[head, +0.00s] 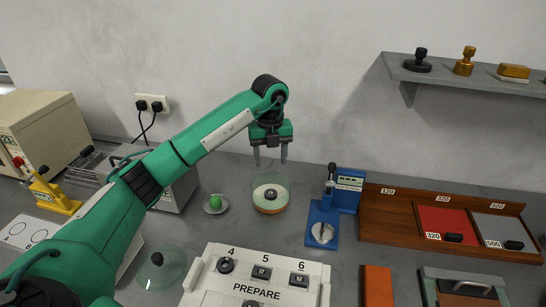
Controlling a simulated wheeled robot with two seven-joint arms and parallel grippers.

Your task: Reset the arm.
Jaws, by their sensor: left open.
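My left arm reaches in from the left over the bench. My left gripper (270,160) points down with its two fingers apart and nothing between them. It hangs above a round dish (270,203) with an orange lower band and a clear wall, with a small dark piece (270,193) in its middle. The fingertips look clear of the dish. My right gripper does not show.
A small green piece on a saucer (215,204) is left of the dish. A blue press (323,220) stands to the right. A white PREPARE tray (258,280) is in front. A wooden rack (395,215) is at right, below a grey shelf (470,78). A clear dome (160,272) is front left.

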